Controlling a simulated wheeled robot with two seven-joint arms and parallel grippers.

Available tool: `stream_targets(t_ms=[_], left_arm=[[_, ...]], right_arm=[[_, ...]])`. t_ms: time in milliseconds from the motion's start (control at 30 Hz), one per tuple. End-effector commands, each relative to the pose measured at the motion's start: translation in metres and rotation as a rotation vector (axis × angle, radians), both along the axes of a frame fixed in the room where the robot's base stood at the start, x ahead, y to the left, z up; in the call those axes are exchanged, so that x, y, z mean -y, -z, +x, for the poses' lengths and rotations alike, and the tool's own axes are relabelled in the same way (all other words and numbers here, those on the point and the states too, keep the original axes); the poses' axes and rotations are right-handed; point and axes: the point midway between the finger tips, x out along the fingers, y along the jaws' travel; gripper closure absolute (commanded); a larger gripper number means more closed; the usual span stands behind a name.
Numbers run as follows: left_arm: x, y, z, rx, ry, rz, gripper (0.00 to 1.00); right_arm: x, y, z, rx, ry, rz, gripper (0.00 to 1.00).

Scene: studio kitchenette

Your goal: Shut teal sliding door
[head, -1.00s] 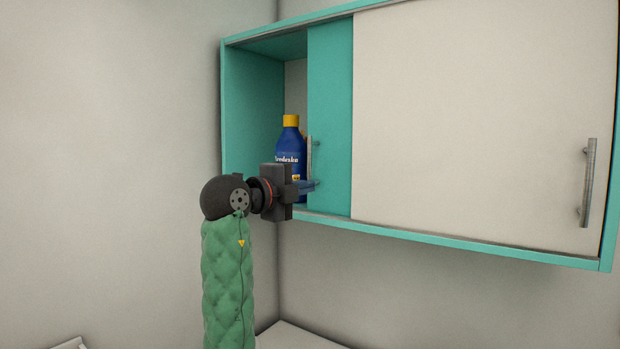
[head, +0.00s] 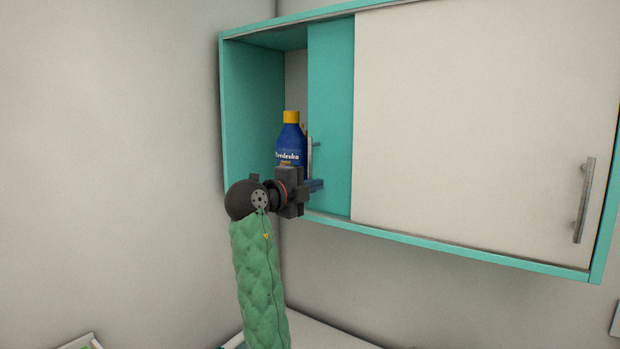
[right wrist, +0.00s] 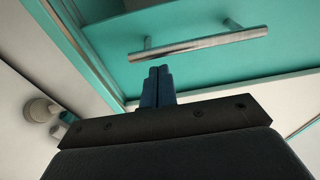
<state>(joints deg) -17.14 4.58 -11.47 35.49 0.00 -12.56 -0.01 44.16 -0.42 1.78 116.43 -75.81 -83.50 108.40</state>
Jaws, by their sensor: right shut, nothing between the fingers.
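The teal sliding door (head: 331,90) of the wall cabinet stands partly open. Its right part runs behind the white door (head: 470,120), and the compartment is open to its left. Its upright metal handle (head: 312,158) is near its left edge, with the lower part hidden by my right gripper. My right gripper (head: 319,186) is shut and empty, its blue fingers at the handle's lower part. In the right wrist view, the shut fingers (right wrist: 158,86) are close to the handle bar (right wrist: 200,45) on the teal door (right wrist: 190,70). I cannot tell whether they touch it. My left gripper is out of view.
A blue bottle with a yellow cap (head: 290,140) stands in the open compartment, just behind my right gripper in the picture. The white door has its own handle (head: 584,200) at the right. The teal cabinet side (head: 252,115) bounds the opening. Wall space left of the cabinet is clear.

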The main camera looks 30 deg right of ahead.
Motion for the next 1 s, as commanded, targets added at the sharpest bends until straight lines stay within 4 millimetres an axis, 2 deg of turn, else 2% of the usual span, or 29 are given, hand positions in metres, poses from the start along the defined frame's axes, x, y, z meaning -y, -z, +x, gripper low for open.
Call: stream_targets(t_ms=[133, 600, 1000], left_arm=[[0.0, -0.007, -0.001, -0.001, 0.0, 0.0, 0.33], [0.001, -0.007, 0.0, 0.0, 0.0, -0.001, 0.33], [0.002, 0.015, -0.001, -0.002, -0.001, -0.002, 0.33]], right_arm=[[-0.003, -0.001, 0.006, -0.002, 0.0, -0.001, 1.0], [-0.005, 0.001, 0.008, 0.0, 0.0, 0.0, 1.0], [-0.007, 0.004, 0.028, 0.001, -0.001, 0.001, 1.0]])
